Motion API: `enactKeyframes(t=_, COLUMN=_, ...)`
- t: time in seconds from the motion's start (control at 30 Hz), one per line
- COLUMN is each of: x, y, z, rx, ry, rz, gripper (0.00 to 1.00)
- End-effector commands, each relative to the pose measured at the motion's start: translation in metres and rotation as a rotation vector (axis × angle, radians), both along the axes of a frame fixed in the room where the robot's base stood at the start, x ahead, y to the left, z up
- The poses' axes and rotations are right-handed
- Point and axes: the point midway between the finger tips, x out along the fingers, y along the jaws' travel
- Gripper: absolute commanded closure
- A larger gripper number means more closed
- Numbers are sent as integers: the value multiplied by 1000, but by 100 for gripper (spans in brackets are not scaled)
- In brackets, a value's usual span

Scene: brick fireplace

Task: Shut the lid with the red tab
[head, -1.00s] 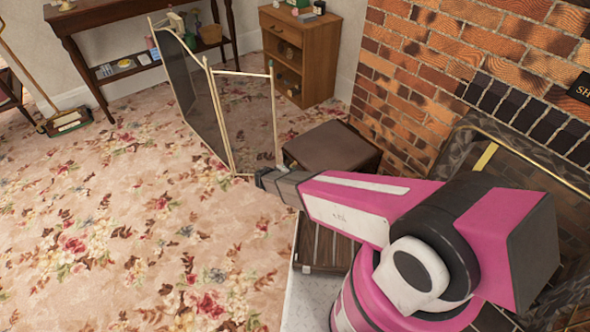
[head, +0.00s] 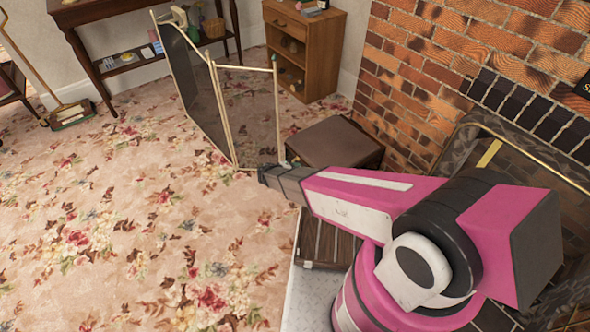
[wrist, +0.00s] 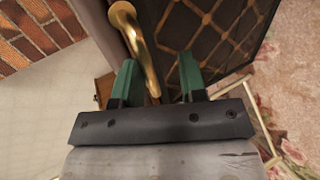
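I see no red tab in either view. A closed-looking dark brown box (head: 335,146) stands against the brick wall in the head view. A slatted wooden piece (head: 328,238) lies partly hidden under my arm. I cannot tell which of them, if either, has the lid. In the wrist view my gripper (wrist: 157,78) has its two green fingers apart. A curved brass bar (wrist: 130,28) runs down into the gap between them, but nothing shows it gripped. A dark panel with a gold lattice (wrist: 212,38) lies beyond the right finger.
A folding screen (head: 245,115) stands close to my gripper's end in the head view. A wooden cabinet (head: 300,52) and a dark side table (head: 140,62) are behind. The brick fireplace (head: 430,80) bounds the right. The floral carpet (head: 110,220) is open at left.

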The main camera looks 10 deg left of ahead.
Motion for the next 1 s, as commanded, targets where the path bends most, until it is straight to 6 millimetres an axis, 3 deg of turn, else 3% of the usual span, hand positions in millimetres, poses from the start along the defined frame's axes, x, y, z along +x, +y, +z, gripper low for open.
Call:
enactKeyframes(t=0.27, x=-7, y=6, z=6, rx=0, ry=-1, rz=1, gripper=62)
enactKeyframes(t=0.7, x=-55, y=54, z=39, rx=0, ry=-2, rz=3, gripper=62)
enactKeyframes(t=1.0, x=-69, y=69, z=48, rx=0, ry=-1, rz=1, gripper=62)
